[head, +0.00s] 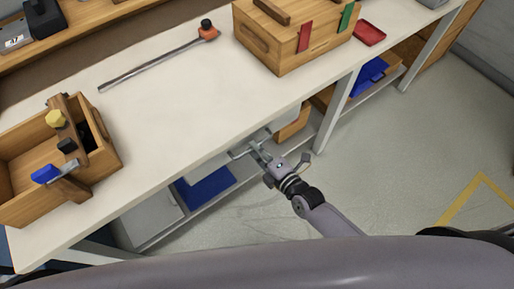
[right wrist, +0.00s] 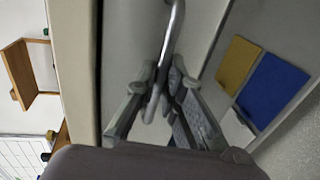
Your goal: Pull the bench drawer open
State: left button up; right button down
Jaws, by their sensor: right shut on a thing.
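The bench (head: 165,110) runs diagonally across the head view, with a pale top. Under its front edge my right gripper (head: 254,150) is shut on the drawer handle (head: 237,154), a thin metal bar. In the right wrist view the handle (right wrist: 174,35) runs down between the two fingertips of my right gripper (right wrist: 161,84). The drawer front (right wrist: 128,45) is a plain grey panel beside it. The bench top hides most of the drawer in the head view, and I cannot tell whether it stands out from the bench. My left gripper is not in view.
On the bench stand a wooden tool box (head: 25,185), a long metal tool (head: 155,68), a wooden box (head: 282,45) and a red tray (head: 369,33). Blue bins (head: 207,187) sit on the low shelf. A bench leg (head: 333,115) stands to the right. The floor (head: 400,165) in front is clear.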

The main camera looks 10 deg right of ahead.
dwell(0.4)
jog(key=f+p+v, duration=0.2)
jog(key=p+v, duration=0.1)
jog(key=v, duration=1)
jog(key=s+f+p+v, duration=0.1)
jog(key=f+p+v, duration=0.2)
jog(key=v, duration=1.1)
jog(key=shift+d+f+p, duration=0.2)
jog(key=shift+d+p, duration=0.1)
jog(key=shift+p, duration=0.1)
jog(key=shift+w, duration=0.1)
jog(key=c, duration=1.7)
grip_release()
jog(key=v, duration=1.2)
